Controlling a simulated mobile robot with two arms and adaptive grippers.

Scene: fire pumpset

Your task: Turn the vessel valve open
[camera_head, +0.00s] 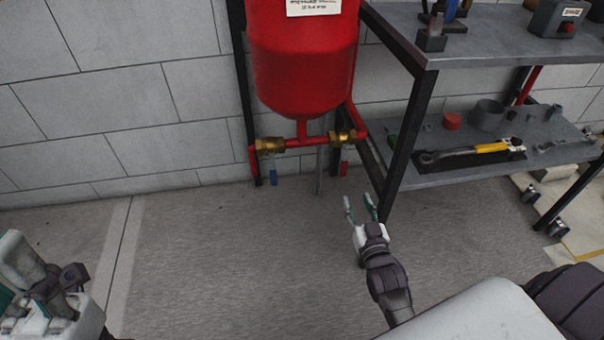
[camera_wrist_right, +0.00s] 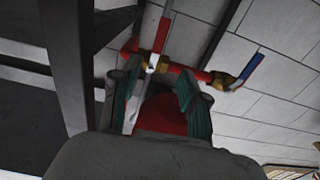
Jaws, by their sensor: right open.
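The red vessel (camera_head: 303,62) hangs on a dark frame by the wall. Under it a red pipe carries two brass valves. The left brass valve (camera_head: 270,146) has a blue lever (camera_head: 273,176) hanging down; that lever also shows in the right wrist view (camera_wrist_right: 253,68). The right brass valve (camera_head: 343,136) has a red lever (camera_head: 344,168), also hanging down; it shows in the wrist view (camera_wrist_right: 163,34). My right gripper (camera_head: 358,202) is open and empty, pointing toward the red lever, apart from it. Parts of my left arm show at lower left; its jaws are unclear.
A dark shelf post (camera_head: 408,145) stands just right of my right gripper. The lower shelf (camera_head: 450,178) holds a yellow-handled wrench (camera_head: 475,150) and several small parts. The upper shelf (camera_head: 500,50) juts out above. The floor (camera_head: 220,250) left of the gripper is clear.

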